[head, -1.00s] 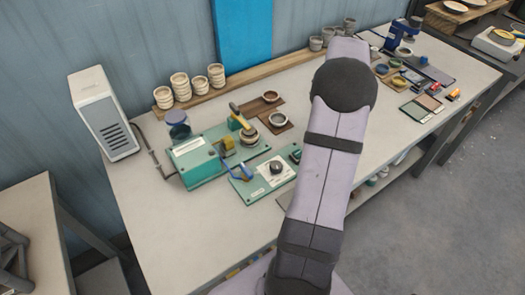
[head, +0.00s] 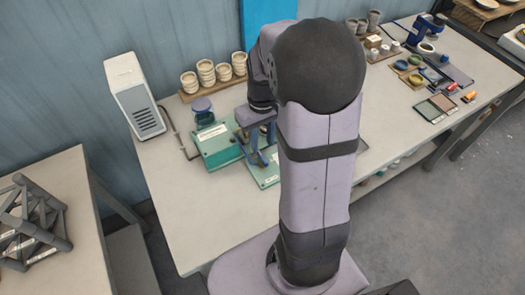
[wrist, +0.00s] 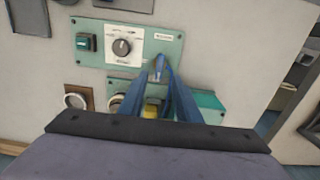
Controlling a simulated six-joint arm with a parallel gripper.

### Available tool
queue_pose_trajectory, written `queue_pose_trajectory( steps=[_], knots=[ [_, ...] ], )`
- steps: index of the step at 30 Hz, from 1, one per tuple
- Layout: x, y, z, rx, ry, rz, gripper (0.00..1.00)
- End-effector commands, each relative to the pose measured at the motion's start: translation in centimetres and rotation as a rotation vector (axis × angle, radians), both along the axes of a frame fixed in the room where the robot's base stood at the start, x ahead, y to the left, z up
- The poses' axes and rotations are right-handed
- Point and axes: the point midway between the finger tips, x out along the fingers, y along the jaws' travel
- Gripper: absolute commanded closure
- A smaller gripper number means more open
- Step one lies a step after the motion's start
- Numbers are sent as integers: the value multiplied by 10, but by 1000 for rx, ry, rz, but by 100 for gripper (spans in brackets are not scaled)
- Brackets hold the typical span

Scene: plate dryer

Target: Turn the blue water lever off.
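The blue lever (wrist: 159,64) stands at the edge of a green control panel (wrist: 105,43) in the wrist view. My gripper (wrist: 160,76) has blue fingers that point at the panel. The fingertips are apart, one on each side of the lever; I cannot tell whether they touch it. In the head view my gripper (head: 259,152) is low over the green equipment, and my arm hides the lever and most of the panel (head: 266,178).
A yellow handle (wrist: 152,108) shows between my fingers. A green box (head: 218,146) and a white heater-like unit (head: 135,95) stand to the left. Stacked cups (head: 206,72) line the back.

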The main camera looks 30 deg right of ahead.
Motion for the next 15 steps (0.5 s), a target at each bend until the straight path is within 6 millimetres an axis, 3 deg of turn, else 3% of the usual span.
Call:
queue_pose_trajectory(
  steps=[15],
  knots=[
    [-1, 0, -57, 1, 3, -3, 70]
  ],
)
